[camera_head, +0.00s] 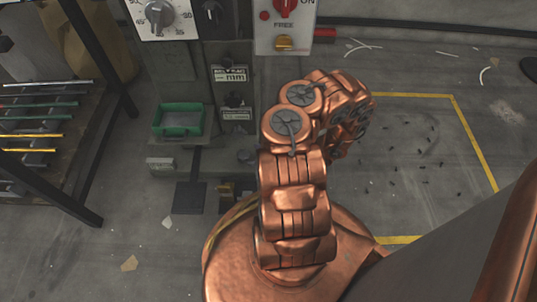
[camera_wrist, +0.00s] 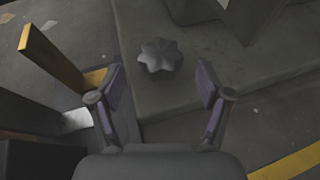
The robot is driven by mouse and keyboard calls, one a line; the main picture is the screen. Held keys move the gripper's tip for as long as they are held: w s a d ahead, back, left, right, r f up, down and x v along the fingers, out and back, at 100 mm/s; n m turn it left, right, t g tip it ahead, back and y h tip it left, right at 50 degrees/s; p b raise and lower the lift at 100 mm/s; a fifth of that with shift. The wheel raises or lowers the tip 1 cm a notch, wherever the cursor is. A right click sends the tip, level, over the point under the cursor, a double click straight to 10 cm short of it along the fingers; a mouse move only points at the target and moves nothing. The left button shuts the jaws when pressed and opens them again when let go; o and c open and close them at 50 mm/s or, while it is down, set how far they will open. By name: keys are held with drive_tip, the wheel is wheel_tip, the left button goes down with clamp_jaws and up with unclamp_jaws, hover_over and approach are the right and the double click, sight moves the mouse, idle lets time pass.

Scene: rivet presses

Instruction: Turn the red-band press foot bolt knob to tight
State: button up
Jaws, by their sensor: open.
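A grey star-shaped knob (camera_wrist: 160,57) sits on a grey base plate (camera_wrist: 255,75) in the wrist view. My gripper (camera_wrist: 161,84) is open, with one finger to the left and one to the right of the knob. The knob is a little beyond the fingertips, and nothing is between the pads. Contact with the knob does not show. In the head view my copper arm (camera_head: 293,195) reaches toward the press (camera_head: 185,95) and hides my gripper. I see no clear red band on the press, and no tight mark by the knob.
A yellow-faced post (camera_wrist: 48,58) stands close to the left finger in the wrist view. In the head view a green-rimmed tray (camera_head: 180,131) is on the press front, and a rack with coloured rods (camera_head: 30,134) stands at left. Floor inside yellow lines (camera_head: 440,180) is open, with scattered debris.

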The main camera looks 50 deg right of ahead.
drive_tip(key=v, duration=0.6)
drive_tip(key=shift+s, duration=0.15)
drive_tip(key=shift+r, duration=0.1)
idle(0.4)
